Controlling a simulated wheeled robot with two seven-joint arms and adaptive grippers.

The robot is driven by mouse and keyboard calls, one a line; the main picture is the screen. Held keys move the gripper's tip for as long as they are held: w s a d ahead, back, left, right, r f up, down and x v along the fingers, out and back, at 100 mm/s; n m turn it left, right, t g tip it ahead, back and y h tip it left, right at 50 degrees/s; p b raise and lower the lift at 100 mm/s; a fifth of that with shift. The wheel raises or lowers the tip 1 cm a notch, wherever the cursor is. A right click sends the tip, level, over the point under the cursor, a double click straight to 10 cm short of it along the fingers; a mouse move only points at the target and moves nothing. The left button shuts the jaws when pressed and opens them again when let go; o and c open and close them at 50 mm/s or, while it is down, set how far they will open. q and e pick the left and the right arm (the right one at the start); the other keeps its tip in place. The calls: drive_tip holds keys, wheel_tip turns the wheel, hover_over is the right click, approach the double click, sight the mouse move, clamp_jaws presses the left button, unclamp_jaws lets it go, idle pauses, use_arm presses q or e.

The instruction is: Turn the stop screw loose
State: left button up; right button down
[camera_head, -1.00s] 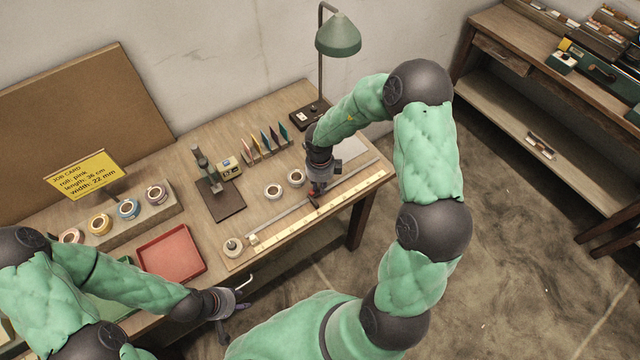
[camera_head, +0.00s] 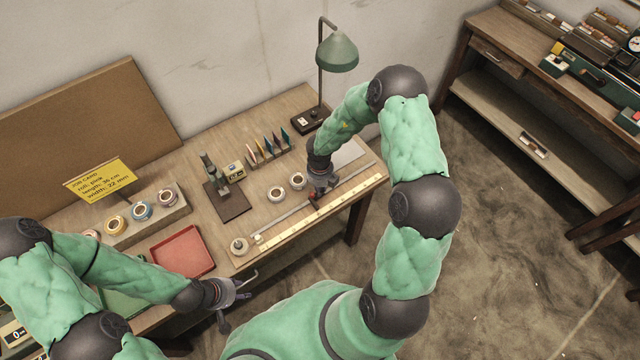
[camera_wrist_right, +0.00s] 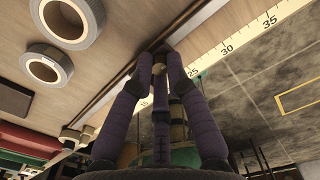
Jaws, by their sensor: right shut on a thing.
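The measuring rail with its pale ruler strip (camera_head: 351,201) runs along the front right of the workbench. My right gripper (camera_head: 316,197) points down at the rail, beside a small red part (camera_head: 312,195). In the right wrist view, the purple fingers of my right gripper (camera_wrist_right: 160,62) close around a small brass-coloured piece (camera_wrist_right: 158,69) at the rail, which looks like the stop screw. The fingers hide most of it. My left gripper (camera_head: 237,298) hangs in front of the bench, its fingers apart and empty.
A red tray (camera_head: 181,252), a row of coloured rolls (camera_head: 142,211), a small press (camera_head: 213,178) and a green lamp (camera_head: 337,54) stand around.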

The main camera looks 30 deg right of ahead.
drive_tip(key=shift+w+r+m+p, duration=0.1)
drive_tip(key=shift+m+p, duration=0.35)
drive_tip(key=shift+m, duration=0.45)
drive_tip(key=c, duration=1.2)
unclamp_jaws()
wheel_tip(320, 180, up, 12)
drive_tip(key=shift+f, duration=0.1)
